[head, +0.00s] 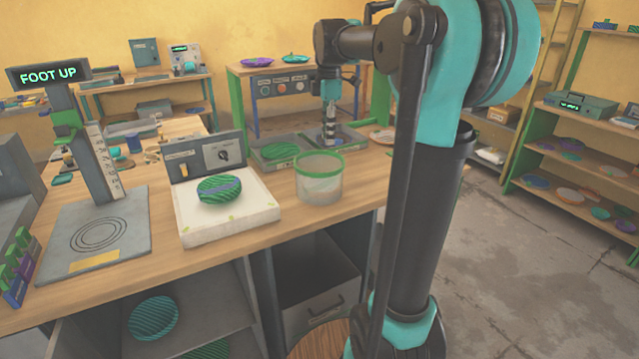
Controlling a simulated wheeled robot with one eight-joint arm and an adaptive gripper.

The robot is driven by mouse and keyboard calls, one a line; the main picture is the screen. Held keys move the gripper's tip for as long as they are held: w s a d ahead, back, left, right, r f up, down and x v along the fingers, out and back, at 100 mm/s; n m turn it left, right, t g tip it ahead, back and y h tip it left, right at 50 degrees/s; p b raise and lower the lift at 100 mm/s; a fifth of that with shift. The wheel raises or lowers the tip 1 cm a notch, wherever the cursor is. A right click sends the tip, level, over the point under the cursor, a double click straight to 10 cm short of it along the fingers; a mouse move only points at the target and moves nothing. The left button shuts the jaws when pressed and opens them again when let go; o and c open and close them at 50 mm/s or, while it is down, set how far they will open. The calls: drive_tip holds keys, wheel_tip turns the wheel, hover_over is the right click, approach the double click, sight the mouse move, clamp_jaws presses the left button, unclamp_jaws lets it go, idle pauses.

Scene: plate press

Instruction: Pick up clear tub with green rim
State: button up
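The clear tub with a green rim (320,180) stands upright on the wooden bench, right of the white slab and close to the bench's right edge. Its walls are see-through and its open top faces up. My gripper (330,142) points down just behind the tub, over a grey tray, and looks apart from it. The fingers are small and dark in this view, so I cannot tell whether they are open or shut. The tub's far side is partly seen through its wall.
A white slab (250,218) holds a green striped plate (218,188), left of the tub. Behind are a grey tray (262,160) with another green plate and a control box (180,158). A press stand (112,250) reads "FOOT UP". Open floor (520,270) lies at right.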

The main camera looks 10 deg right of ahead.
wheel_tip(320, 180, down, 12)
hover_over(325, 204)
drive_tip(key=shift+w+f, duration=0.1)
drive_tip(key=shift+f, duration=2.45)
clamp_jaws()
